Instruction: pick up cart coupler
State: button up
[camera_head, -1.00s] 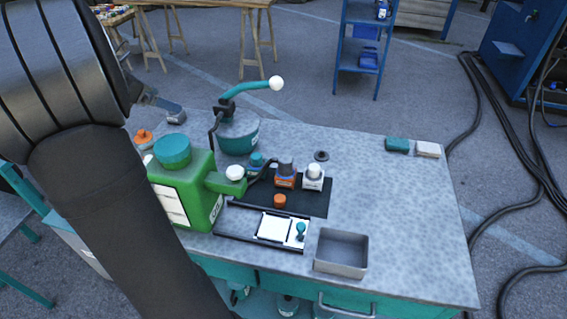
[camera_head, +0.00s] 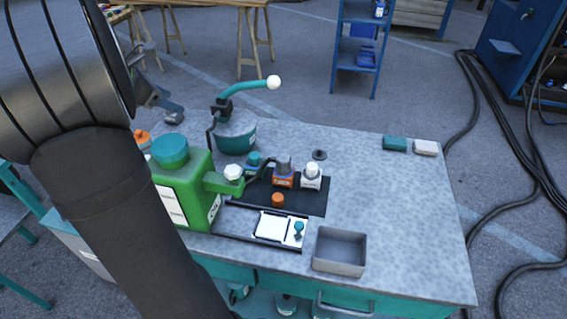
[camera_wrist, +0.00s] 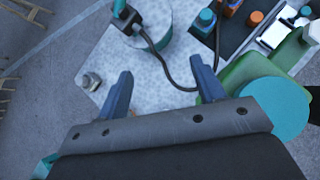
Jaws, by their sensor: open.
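A small grey metal fitting (camera_wrist: 92,81) lies near the table corner in the wrist view, left of my fingers. It may be the cart coupler, but I cannot tell for sure. In the head view a small grey piece (camera_head: 174,118) shows at the table's far left corner, just below my fingers. My gripper (camera_wrist: 160,88) is open, with nothing between its fingers, above the tabletop. In the head view its fingers show partly beside my dark arm, which hides much of that side.
A green jug (camera_head: 180,190) stands close to my arm. Behind it is a teal pot with a crank handle (camera_head: 236,136). A black mat (camera_head: 311,205) bears several small bottles, and a grey metal tray (camera_head: 340,264) sits in front.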

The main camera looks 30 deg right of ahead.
jog(key=s+d+f+m+y, duration=0.2)
jog(key=s+d+m, duration=0.2)
jog(key=d+m, duration=0.15)
jog(key=m+t+y, duration=0.1)
jog(key=m+y, duration=0.2)
jog(key=m, duration=2)
send_near(283, 158)
jog(key=shift+n, duration=0.25)
jog(key=x, duration=0.7)
jog(key=shift+s+d, duration=0.3)
jog(key=shift+s, duration=0.1)
jog(key=shift+w+a+x, duration=0.15)
jog(key=shift+w+x, duration=0.05)
jog(key=shift+x, duration=1.1)
jog(key=shift+w+a+x, duration=0.1)
jog(key=shift+w+x, duration=0.1)
jog(key=shift+x, duration=1.1)
jog(key=shift+c, duration=0.4)
jog(key=c, duration=1.1)
